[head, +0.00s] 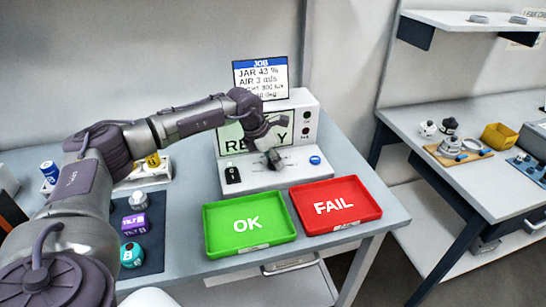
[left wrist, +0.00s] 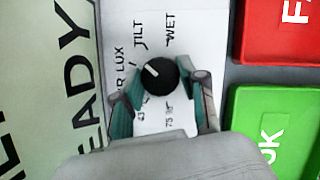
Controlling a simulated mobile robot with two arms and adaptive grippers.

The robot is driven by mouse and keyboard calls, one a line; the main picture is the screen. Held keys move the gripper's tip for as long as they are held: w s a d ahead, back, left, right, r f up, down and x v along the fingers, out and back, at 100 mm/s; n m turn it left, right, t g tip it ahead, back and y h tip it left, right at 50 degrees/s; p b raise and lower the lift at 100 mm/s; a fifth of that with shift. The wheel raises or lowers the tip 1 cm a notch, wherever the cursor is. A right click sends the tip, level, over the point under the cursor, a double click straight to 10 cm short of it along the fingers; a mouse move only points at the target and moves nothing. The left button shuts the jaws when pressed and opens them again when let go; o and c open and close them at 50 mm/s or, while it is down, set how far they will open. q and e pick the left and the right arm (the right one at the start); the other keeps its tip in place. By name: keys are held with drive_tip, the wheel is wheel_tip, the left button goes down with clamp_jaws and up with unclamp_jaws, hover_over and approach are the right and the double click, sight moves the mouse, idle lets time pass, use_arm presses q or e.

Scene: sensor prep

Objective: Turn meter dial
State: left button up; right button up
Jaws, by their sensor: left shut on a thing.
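The meter (head: 308,108) is a white box with a sloped base and a pale screen, partly hidden by my arm, ending in "READY". The dial (left wrist: 160,76) is a round black knob with a white mark pointing up-left in the left wrist view, roughly towards the "LUX" and "TILT" labels; the exact setting is unclear. My left gripper (left wrist: 164,88) is shut on the dial, one finger on each side. In the head view, my left gripper (head: 273,158) reaches down to the meter's base and hides the dial. My right gripper is not in view.
A job card (head: 262,78) stands above the meter. A black switch (head: 232,174) and blue button (head: 315,160) flank the dial. A green OK tray (head: 220,238) and red FAIL tray (head: 335,222) lie in front. A dark mat (head: 152,262) holds sensors at left.

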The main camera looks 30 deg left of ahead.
use_arm(q)
drive_tip(key=shift+d+n+y, duration=0.1)
drive_tip(key=shift+n+y, duration=0.2)
drive_tip(key=shift+n, duration=0.6)
drive_tip(key=n+y+b, duration=0.1)
drive_tip(key=n, duration=0.1)
drive_tip(key=shift+n+t, duration=0.3)
drive_tip(key=shift+n, duration=0.1)
drive_tip(key=n+y+b, duration=0.1)
drive_tip(key=n, duration=0.2)
drive_tip(key=shift+d+n, duration=0.15)
drive_tip(key=shift+n, duration=0.25)
drive_tip(key=n+y+b, duration=0.1)
drive_tip(key=n+b, duration=0.1)
drive_tip(key=n, duration=0.1)
drive_tip(key=shift+d+g+y, duration=0.1)
drive_tip(key=shift+g+y, duration=0.3)
drive_tip(key=n+g+y, duration=0.1)
drive_tip(key=n, duration=0.3)
drive_tip(key=shift+w+b, duration=0.1)
drive_tip(key=shift+b, duration=0.3)
drive_tip(key=shift+w+r+n+g+y, duration=0.15)
drive_tip(key=shift+n+g, duration=0.25)
drive_tip(key=shift+n, duration=0.8)
drive_tip(key=shift+s+f+n+g+y, duration=0.1)
drive_tip(key=shift+n+g+y, duration=0.25)
drive_tip(key=shift+n, duration=0.85)
drive_tip(key=o, duration=1.1)
